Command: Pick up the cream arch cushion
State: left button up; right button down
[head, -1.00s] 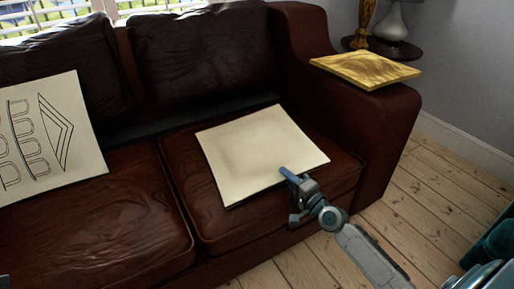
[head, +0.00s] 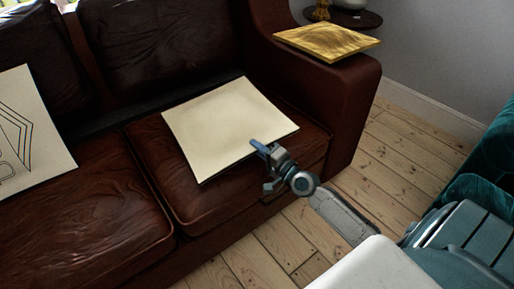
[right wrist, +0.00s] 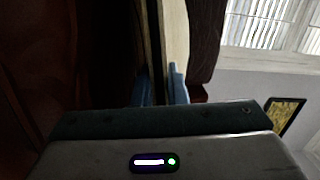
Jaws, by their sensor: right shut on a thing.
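A plain cream square cushion (head: 222,122) lies nearly flat on the right seat of the brown leather sofa; no arch pattern shows on its upper face. My right gripper (head: 262,150) is shut on its front right edge. In the right wrist view, the cream cushion's edge (right wrist: 177,38) runs between the blue fingers (right wrist: 162,88). Another cream cushion (head: 32,135), with dark and coloured line shapes, leans at the left and is cut off by the frame. My left gripper is not in view.
A gold cushion (head: 325,42) lies on the sofa's right arm (head: 325,90). Behind it is a dark round side table (head: 362,18). Teal furniture (head: 482,190) stands at the right. Bare floorboards (head: 395,150) lie between it and the sofa.

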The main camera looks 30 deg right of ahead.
jog(key=r+p+v, duration=0.1)
jog(key=r+v, duration=0.2)
jog(key=v, duration=1.2)
jog(key=shift+s+p, duration=0.35)
jog(key=shift+s, duration=0.15)
